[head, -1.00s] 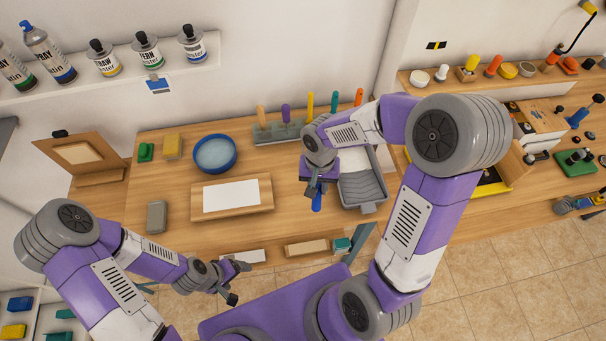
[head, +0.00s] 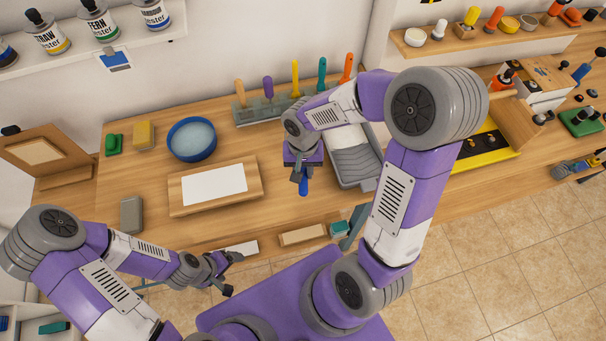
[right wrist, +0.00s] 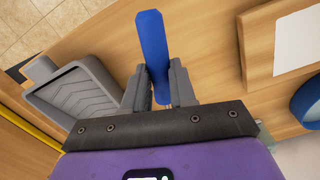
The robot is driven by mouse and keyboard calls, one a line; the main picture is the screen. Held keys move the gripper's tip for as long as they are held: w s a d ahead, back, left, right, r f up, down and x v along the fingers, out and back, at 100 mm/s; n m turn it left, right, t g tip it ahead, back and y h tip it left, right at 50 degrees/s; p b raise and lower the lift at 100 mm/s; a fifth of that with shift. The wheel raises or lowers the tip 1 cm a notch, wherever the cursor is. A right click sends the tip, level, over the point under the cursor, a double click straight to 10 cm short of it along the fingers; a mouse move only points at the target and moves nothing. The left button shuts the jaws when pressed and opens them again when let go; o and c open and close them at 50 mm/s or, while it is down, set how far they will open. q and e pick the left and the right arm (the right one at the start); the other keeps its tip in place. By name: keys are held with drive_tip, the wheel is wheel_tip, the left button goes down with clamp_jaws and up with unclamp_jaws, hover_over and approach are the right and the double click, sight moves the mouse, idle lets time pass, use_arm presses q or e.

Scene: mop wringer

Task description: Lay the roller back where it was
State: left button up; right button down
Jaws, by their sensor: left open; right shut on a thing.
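My right gripper (head: 302,178) is shut on the blue handle (head: 303,187) of the roller, above the bench just left of the grey paint tray (head: 353,166). In the right wrist view the blue handle (right wrist: 153,50) stands between the two fingers (right wrist: 157,88). The roller's head is hidden in both views. The grey tray also shows in the right wrist view (right wrist: 75,92), beside the gripper, with a ribbed slope. In the head view its far end has a pale area, partly covered by my arm. My left gripper (head: 224,274) is open and empty, low in front of the bench.
A wooden board with a white sheet (head: 215,186) lies left of the right gripper, with a blue round bowl (head: 192,140) behind it. A rack of coloured-handled tools (head: 268,108) stands at the back. Bare bench lies between board and tray.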

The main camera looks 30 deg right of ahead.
drive_tip(key=shift+w+f, duration=0.15)
drive_tip(key=shift+f, duration=0.2)
drive_tip(key=shift+f+b, duration=2.2)
drive_tip(key=shift+f, duration=0.45)
drive_tip(key=shift+f+b, duration=0.5)
drive_tip(key=shift+b, duration=0.05)
drive_tip(key=c, duration=0.8)
unclamp_jaws()
drive_tip(key=shift+c, duration=0.2)
drive_tip(key=shift+r, duration=0.1)
wheel_tip(320, 180, up, 8)
drive_tip(key=shift+w+f+p, duration=0.15)
drive_tip(key=shift+f+p, duration=0.1)
drive_tip(key=shift+p, duration=0.85)
